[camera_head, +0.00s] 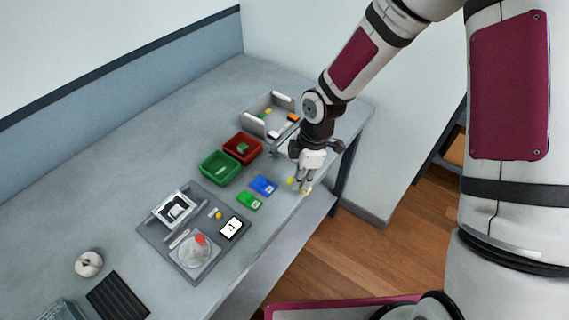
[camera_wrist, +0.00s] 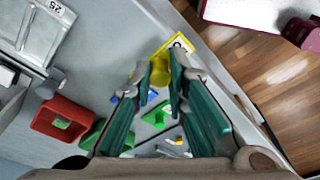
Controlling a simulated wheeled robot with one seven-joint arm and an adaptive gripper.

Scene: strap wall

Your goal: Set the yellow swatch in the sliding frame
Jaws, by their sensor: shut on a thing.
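My gripper (camera_head: 303,186) is low over the right end of the table, near its front edge. Its fingers are shut on the yellow swatch (camera_head: 307,190). In the wrist view, the swatch's rounded yellow part (camera_wrist: 160,70) is between the fingertips, and its white label with a dark mark (camera_wrist: 180,45) shows beyond them. I cannot tell whether the swatch touches the table. A pale frame with a black-and-white inside (camera_head: 174,209), which looks like the sliding frame, lies on the grey tray (camera_head: 152,232) at left; its slide is too small to make out.
Blue (camera_head: 263,185) and green (camera_head: 249,201) swatches lie left of my gripper. Green (camera_head: 219,168) and red (camera_head: 243,148) bins and a grey box (camera_head: 268,120) stand behind. The table's back left is clear.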

